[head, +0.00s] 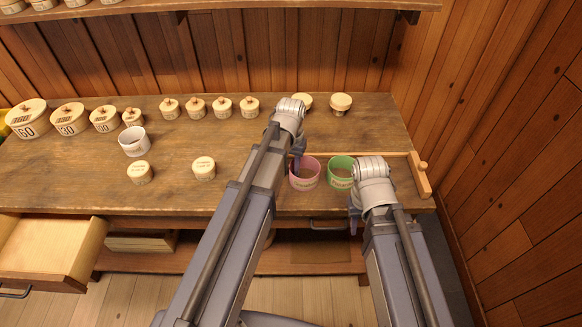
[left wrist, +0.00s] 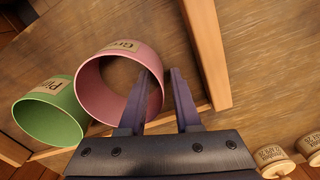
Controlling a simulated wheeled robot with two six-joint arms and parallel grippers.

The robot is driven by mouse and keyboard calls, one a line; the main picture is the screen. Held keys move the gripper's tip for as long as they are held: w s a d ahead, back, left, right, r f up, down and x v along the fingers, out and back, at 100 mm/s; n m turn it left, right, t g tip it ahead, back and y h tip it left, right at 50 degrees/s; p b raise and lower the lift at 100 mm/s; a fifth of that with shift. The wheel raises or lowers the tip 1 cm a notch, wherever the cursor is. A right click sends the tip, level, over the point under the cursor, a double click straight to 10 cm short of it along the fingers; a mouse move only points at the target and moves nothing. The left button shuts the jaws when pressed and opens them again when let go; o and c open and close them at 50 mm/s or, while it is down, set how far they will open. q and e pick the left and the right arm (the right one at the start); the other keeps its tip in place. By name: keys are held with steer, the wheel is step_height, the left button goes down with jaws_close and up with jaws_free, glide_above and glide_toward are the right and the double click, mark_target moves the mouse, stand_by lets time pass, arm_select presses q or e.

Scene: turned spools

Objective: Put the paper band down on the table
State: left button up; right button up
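A pink paper band (head: 305,174) stands upright beside a green paper band (head: 340,170) at the front right of the table (head: 240,150). In the left wrist view the pink band (left wrist: 92,90) has a tan label and the green band (left wrist: 45,112) is close on its left. My left gripper (left wrist: 161,75) is at the pink band, one finger inside it and one outside, with a gap between the fingers. In the head view the left gripper (head: 298,160) is partly hidden by its arm.
A white band (head: 134,141) stands at left among several lidded round boxes (head: 67,119). Two small spools (head: 204,168) are near the front. A wooden rail (head: 420,175) edges the right side. An open drawer (head: 50,245) juts out at left. The table's middle is clear.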

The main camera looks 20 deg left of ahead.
arm_select(q)
steer(key=shift+r+p, duration=3.95)
steer(key=s+d+m+y, duration=0.1)
steer(key=s+d+m, duration=0.2)
steer(key=s+d, duration=0.8)
steer(key=s, duration=0.3)
steer(key=shift+s, duration=0.4)
